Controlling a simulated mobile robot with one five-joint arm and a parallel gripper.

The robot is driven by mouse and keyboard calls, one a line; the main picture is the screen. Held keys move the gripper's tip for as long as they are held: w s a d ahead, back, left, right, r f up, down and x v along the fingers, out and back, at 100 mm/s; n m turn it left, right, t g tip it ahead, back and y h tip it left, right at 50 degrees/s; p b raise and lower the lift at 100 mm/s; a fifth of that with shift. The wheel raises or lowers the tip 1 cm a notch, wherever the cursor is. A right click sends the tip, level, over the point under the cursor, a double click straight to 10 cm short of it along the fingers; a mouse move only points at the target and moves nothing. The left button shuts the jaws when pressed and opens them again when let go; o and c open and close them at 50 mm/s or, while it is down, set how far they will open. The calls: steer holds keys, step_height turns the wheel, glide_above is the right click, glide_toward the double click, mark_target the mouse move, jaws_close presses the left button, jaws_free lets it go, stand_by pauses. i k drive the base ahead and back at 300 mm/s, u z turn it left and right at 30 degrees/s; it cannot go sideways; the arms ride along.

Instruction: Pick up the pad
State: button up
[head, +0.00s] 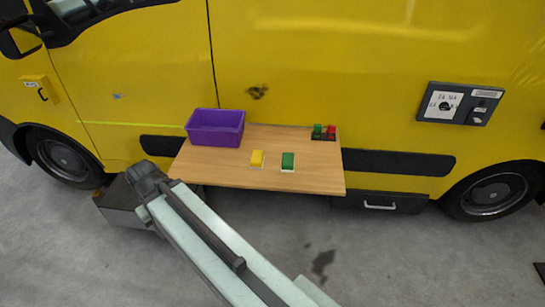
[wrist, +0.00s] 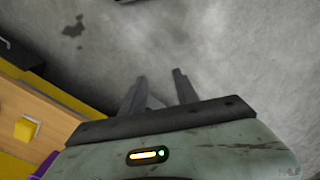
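No single thing is plainly marked as the pad. Two small block-like pieces lie on a wooden table (head: 220,172): a yellow one (head: 257,157) and a green one (head: 288,160), each with a pale edge under it. The yellow piece also shows at the left of the wrist view (wrist: 27,130). My gripper (wrist: 160,76) has its two dark fingers apart, with only grey floor visible between and beyond them. It is off to the side of the table, away from both pieces. The fingers cannot be made out in the head view.
A purple bin (head: 215,139) stands at the table's back left. A dark holder with green and red pieces (head: 324,132) is at its back right. A yellow van (head: 320,70) closes off the rear, with a dark switch panel (head: 459,104). The table's front middle is clear.

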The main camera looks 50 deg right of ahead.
mark_target(288, 162)
steer(key=z, duration=0.05)
steer(key=i, duration=1.25)
steer(key=z, duration=0.05)
